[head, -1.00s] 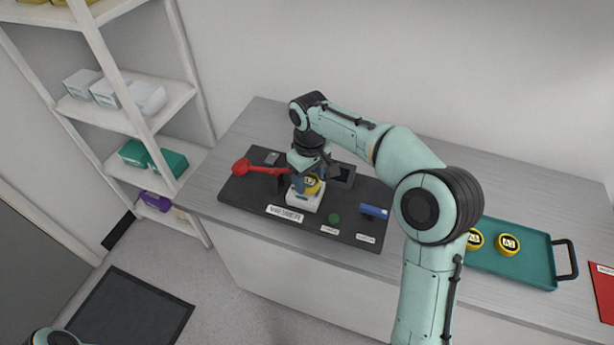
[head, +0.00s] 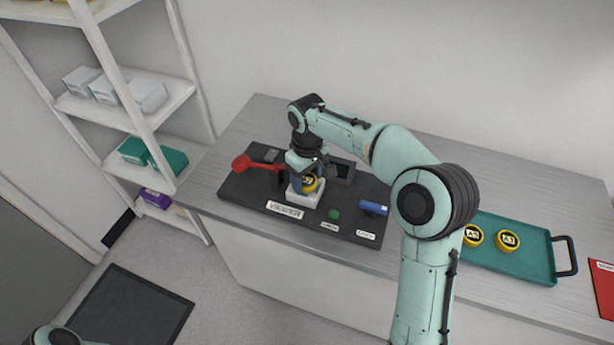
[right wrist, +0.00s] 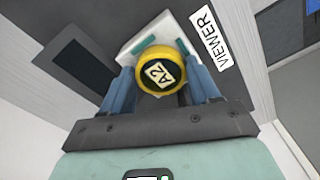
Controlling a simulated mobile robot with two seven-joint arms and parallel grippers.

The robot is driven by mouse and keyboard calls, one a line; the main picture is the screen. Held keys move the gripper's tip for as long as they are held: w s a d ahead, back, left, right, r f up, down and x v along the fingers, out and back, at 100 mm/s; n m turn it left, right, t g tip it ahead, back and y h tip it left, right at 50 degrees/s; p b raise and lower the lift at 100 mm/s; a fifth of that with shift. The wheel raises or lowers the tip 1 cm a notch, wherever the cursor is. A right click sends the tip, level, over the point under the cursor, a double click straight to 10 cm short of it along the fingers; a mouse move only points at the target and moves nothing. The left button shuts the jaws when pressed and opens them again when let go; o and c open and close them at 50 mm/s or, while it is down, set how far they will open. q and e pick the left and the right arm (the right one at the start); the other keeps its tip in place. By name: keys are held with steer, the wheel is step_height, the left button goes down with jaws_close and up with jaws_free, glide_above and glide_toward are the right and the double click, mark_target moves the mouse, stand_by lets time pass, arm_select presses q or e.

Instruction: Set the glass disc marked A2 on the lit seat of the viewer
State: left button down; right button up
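The glass disc marked A2 (right wrist: 160,72) has a yellow rim and a dark face with a pale label. It also shows in the head view (head: 310,182), at the viewer's white block (head: 304,196). My right gripper (head: 308,178) is over the block, its blue fingers on either side of the disc. In the right wrist view its fingers (right wrist: 163,84) flank the rim closely; whether they press on it I cannot tell. Green marks show on the white block behind the disc. The disc hides the seat's middle, so its contact there is unclear. My left gripper is out of view.
The viewer's dark base (head: 238,190) carries a red lever (head: 245,164), a small screen (head: 342,172), a green button (head: 334,215) and a blue part (head: 373,208). A teal tray (head: 530,268) with other yellow discs (head: 507,240) stands right. A red sheet (head: 604,285) lies beyond.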

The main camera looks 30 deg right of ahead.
mark_target(306, 180)
steer(key=shift+o, duration=0.7)
steer(key=shift+s+f, duration=0.25)
steer(key=shift+f, duration=0.55)
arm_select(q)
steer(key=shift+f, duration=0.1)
arm_select(e)
steer(key=shift+a, duration=0.1)
steer(key=shift+r, duration=0.45)
arm_select(q)
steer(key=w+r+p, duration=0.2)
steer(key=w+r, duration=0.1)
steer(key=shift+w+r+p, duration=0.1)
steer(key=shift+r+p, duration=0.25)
steer(key=shift+p, duration=0.05)
arm_select(e)
step_height(306, 180, up, 13)
steer(key=shift+w, duration=0.2)
steer(key=shift+f, duration=0.1)
